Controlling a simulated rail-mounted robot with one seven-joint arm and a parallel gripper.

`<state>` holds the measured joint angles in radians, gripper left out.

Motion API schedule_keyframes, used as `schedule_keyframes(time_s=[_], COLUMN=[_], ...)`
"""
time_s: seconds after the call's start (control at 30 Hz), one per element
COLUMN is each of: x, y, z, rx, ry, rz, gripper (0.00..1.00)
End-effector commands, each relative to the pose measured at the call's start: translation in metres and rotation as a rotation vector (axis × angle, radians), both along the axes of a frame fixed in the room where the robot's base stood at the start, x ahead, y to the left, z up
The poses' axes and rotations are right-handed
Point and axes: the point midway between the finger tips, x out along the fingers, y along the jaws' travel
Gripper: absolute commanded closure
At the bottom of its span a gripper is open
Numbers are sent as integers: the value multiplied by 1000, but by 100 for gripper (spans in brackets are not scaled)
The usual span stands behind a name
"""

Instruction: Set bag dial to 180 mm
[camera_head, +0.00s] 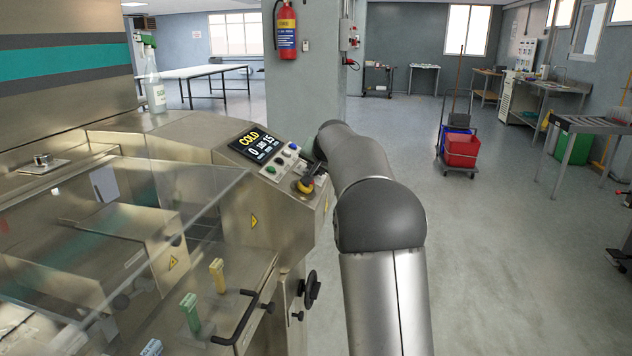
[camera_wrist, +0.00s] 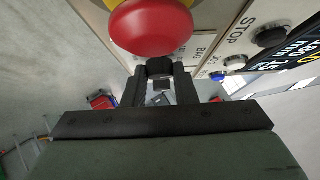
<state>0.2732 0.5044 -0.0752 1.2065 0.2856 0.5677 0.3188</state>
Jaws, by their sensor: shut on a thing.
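The bag dial (camera_wrist: 159,66) is a small black knob on the panel, beside a label that partly reads "BA". In the wrist view my gripper (camera_wrist: 159,75) has its two dark fingers closed on the dial, one on each side. The dial's pointer and scale cannot be read. In the head view my arm reaches the panel's right edge, and the dial is hidden there. The display (camera_head: 259,145) reads "COLD" above small digits I cannot read surely.
A red emergency stop button (camera_wrist: 151,27) sits right beside the dial; its yellow collar (camera_head: 304,186) shows in the head view. A black STOP button (camera_wrist: 269,36), a white button (camera_wrist: 235,62) and a blue button (camera_wrist: 218,76) are close by. A clear guard (camera_head: 120,215) covers the machine's left.

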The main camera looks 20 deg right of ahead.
Motion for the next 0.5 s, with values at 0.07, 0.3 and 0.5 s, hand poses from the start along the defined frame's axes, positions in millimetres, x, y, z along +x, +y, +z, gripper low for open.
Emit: schedule_keyframes(time_s=[0.07, 0.3, 0.5], x=[-1, -1, -1], y=[-2, -2, -2], z=[-6, -3, -1], rx=[-10, -40, -49], ry=[-18, -54, -66], rz=[38, 128, 160], gripper=[98, 98, 98])
